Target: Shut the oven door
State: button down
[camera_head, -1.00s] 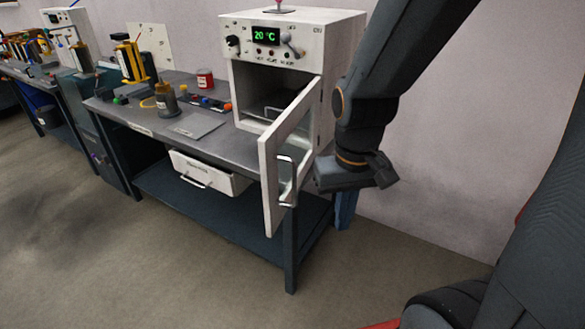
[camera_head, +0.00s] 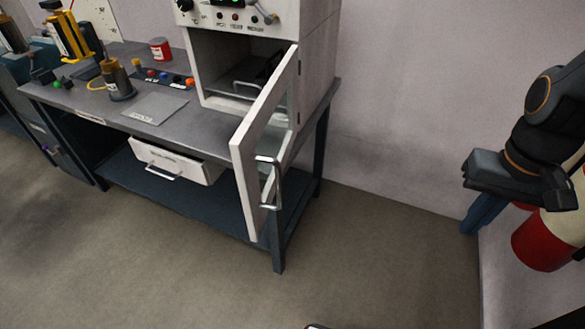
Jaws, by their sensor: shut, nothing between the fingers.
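The white oven (camera_head: 318,60) stands on the right end of the grey workbench (camera_head: 60,97), its top cut off by the picture edge. Its white door (camera_head: 247,160) is wide open, swung out past the bench's front edge towards me. A metal handle (camera_head: 268,190) is on the door's outer face, near its free edge. Inside the oven a metal rack or tray (camera_head: 246,88) shows in the dark chamber. My gripper (camera_head: 482,212) is at the far right, pointing down, well clear of the door, with its blue fingers together and empty.
A drawer (camera_head: 170,160) under the bench is pulled partly out, left of the door. A red and cream rounded object (camera_head: 540,242) is beside my gripper. Floor between door and gripper is clear.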

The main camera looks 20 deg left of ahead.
aim_at(256, 206)
jog(key=k, duration=0.75)
jog(key=u, duration=1.6)
jog(key=i, duration=0.5)
jog(key=u, duration=0.05)
